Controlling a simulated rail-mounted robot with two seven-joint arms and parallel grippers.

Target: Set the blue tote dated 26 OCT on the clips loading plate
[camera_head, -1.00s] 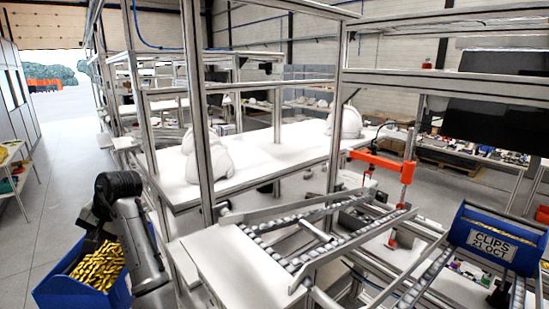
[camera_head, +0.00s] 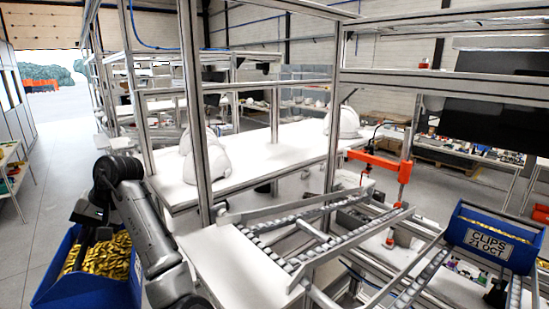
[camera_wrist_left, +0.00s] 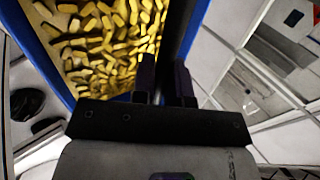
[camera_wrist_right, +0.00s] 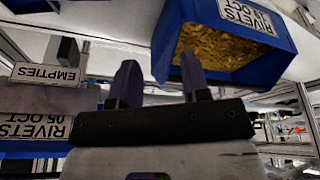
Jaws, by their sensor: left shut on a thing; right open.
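A blue tote (camera_head: 70,293) full of gold-coloured pieces is at the lower left of the head view; no date label on it shows. My left gripper (camera_head: 86,235) is shut on its rim, and in the left wrist view the fingers (camera_wrist_left: 166,82) straddle the tote's wall (camera_wrist_left: 180,35). Another blue tote (camera_head: 490,243), labelled CLIPS 21 OCT, sits tilted on the rack at the right. My right gripper (camera_wrist_right: 158,66) is open and empty in the right wrist view, below a blue tote (camera_wrist_right: 235,45) labelled RIVETS. I cannot tell which surface is the clips loading plate.
Roller tracks (camera_head: 325,235) and a white tabletop (camera_head: 225,262) lie ahead, among metal posts. An orange clamp-like fixture (camera_head: 385,163) stands behind them. The right wrist view shows an EMPTIES sign (camera_wrist_right: 46,75) and a RIVETS 05 OCT label (camera_wrist_right: 35,126).

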